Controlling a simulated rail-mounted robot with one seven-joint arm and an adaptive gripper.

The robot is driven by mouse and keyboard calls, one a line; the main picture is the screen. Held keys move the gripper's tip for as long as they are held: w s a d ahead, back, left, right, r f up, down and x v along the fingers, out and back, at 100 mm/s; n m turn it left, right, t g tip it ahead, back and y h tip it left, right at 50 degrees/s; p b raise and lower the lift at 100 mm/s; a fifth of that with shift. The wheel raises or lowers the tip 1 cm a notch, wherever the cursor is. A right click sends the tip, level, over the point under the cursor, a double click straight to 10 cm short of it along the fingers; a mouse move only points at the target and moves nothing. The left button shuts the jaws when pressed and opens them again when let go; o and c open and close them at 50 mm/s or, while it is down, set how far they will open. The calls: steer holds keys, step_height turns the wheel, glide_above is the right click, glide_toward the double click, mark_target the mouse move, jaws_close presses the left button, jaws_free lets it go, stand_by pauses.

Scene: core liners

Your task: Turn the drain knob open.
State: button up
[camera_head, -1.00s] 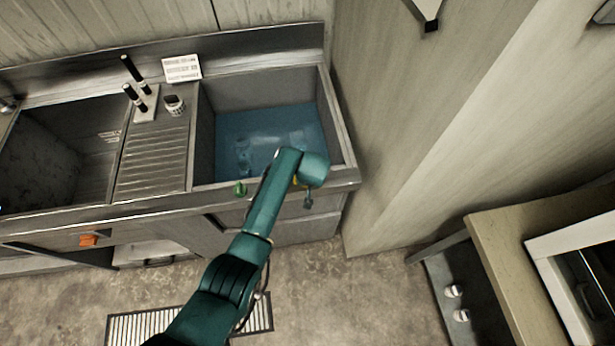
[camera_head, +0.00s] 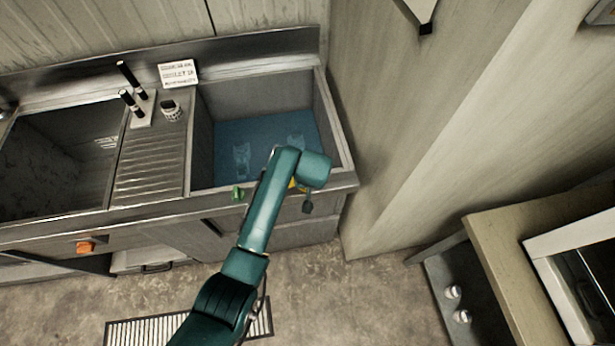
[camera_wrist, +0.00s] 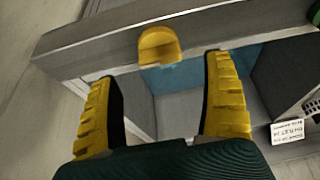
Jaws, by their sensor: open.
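A yellow knob (camera_wrist: 158,46) sits on the front face of the sink unit. In the wrist view it lies ahead of my open gripper (camera_wrist: 161,70), between the lines of the two yellow fingers, and neither finger visibly touches it. In the head view only a sliver of yellow (camera_head: 292,184) shows beside my arm, which hides the rest. A green knob (camera_head: 238,193) is to its left, and an orange knob (camera_head: 86,247) is on the front further left. No label shows which is the drain knob. The right basin (camera_head: 205,115) holds blue water (camera_head: 265,135).
Clear shapes (camera_head: 242,158) lie in the water. The left basin (camera_head: 50,160), ribbed drainboard (camera_head: 150,165), black-handled taps (camera_head: 130,90) and a sign (camera_head: 178,73) are left or behind. A wall panel (camera_head: 400,150) stands close right of the sink. A floor grate (camera_head: 145,332) lies in front.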

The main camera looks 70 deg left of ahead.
steer(key=v, duration=0.6)
steer(key=shift+d+r, duration=0.1)
steer(key=shift+r, duration=0.05)
